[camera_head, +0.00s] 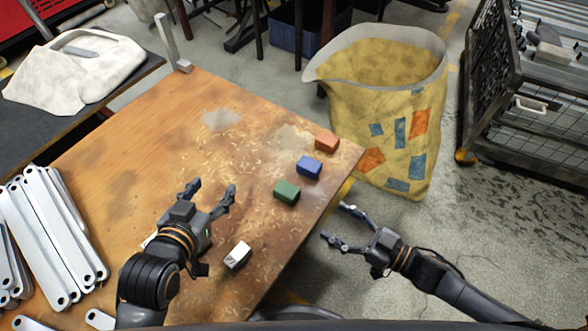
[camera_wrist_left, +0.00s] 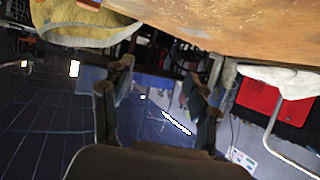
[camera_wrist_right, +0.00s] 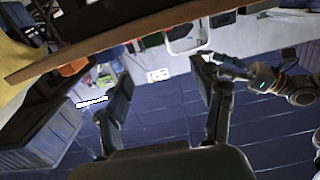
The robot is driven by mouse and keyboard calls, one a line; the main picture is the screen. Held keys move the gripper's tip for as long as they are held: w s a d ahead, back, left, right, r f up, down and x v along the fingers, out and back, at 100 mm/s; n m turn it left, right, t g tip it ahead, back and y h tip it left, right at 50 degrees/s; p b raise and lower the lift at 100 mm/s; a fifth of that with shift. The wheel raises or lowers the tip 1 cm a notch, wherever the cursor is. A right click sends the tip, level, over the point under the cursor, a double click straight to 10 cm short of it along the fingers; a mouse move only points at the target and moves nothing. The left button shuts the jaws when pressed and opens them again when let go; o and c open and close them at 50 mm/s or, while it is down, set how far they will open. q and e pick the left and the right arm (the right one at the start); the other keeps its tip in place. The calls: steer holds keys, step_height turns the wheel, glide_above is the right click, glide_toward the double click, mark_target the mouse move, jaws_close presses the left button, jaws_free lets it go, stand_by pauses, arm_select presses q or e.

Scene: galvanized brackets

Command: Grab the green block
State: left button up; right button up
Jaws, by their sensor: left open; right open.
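The green block (camera_head: 287,191) lies on the wooden table (camera_head: 120,130) near its right edge, in the head view. My left gripper (camera_head: 212,188) is open and empty over the table, to the left of the green block and apart from it. My right gripper (camera_head: 334,222) is open and empty beyond the table's right edge, to the lower right of the green block. In the left wrist view my left fingers (camera_wrist_left: 158,85) stand apart with nothing between them. In the right wrist view my right fingers (camera_wrist_right: 160,85) are also apart and empty. I cannot make out the green block in either wrist view.
A blue block (camera_head: 309,167) and an orange block (camera_head: 327,141) lie behind the green one. A white block (camera_head: 237,255) lies near my left gripper. Galvanized brackets (camera_head: 62,240) are at the left. A yellow bag (camera_head: 385,130) stands beyond the table's right edge.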

mark_target(297, 196)
steer(key=b+x, duration=0.1)
steer(key=x, duration=0.7)
steer(key=shift+w+d+r+b, duration=0.1)
steer(key=shift+b, duration=0.25)
steer(key=shift+w+a, duration=0.4)
steer(key=shift+a, duration=0.05)
steer(key=b+x, duration=0.2)
steer(key=x, duration=0.2)
steer(key=shift+w+d, duration=0.1)
steer(key=shift+w, duration=0.15)
steer(key=shift+w+a, duration=0.15)
steer(key=shift+a, duration=0.05)
steer(key=c, duration=1.4)
arm_select(q)
step_height(297, 196, up, 15)
steer(key=w+d+t+h, duration=0.1)
steer(key=d+t+h, duration=0.1)
steer(key=t, duration=0.7)
steer(key=shift+w+d+r+m+t+h, duration=0.2)
steer(key=shift+d+m+t+h, duration=0.1)
steer(key=shift+h, duration=0.3)
arm_select(e)
jaws_close()
